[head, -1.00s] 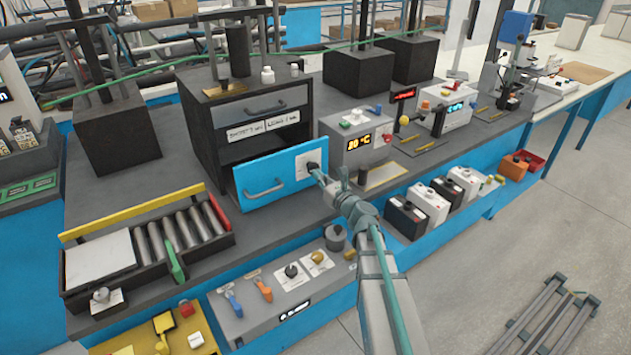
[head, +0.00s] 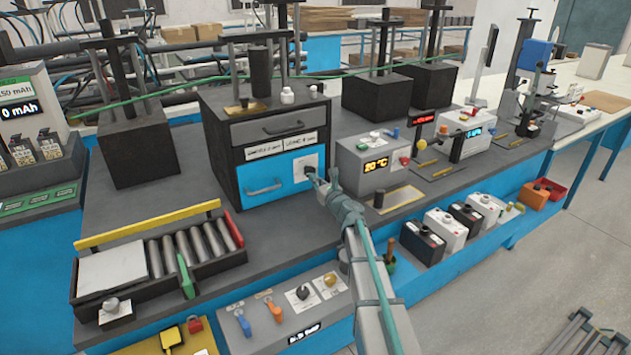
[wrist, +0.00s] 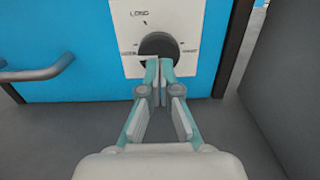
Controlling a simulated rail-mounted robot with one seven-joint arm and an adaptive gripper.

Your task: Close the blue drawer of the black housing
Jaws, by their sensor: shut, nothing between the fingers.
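The black housing (head: 220,158) stands on the grey bench, with a grey upper drawer (head: 285,126) and the blue drawer (head: 282,174) below it. The blue front looks flush with the housing, with no visible gap. It has a grey bar handle (head: 263,188) at left and a white plate with a black round knob (wrist: 158,44) at right. My gripper (wrist: 159,65) is shut and empty, its fingertips at the lower part of the knob. They seem to touch it, but exact contact cannot be told. The gripper also shows in the head view (head: 313,178).
A grey box with an orange temperature display (head: 376,166) stands close to the right of the housing. A roller tray (head: 150,262) with a yellow bar is at front left. Bench surface before the drawer is clear.

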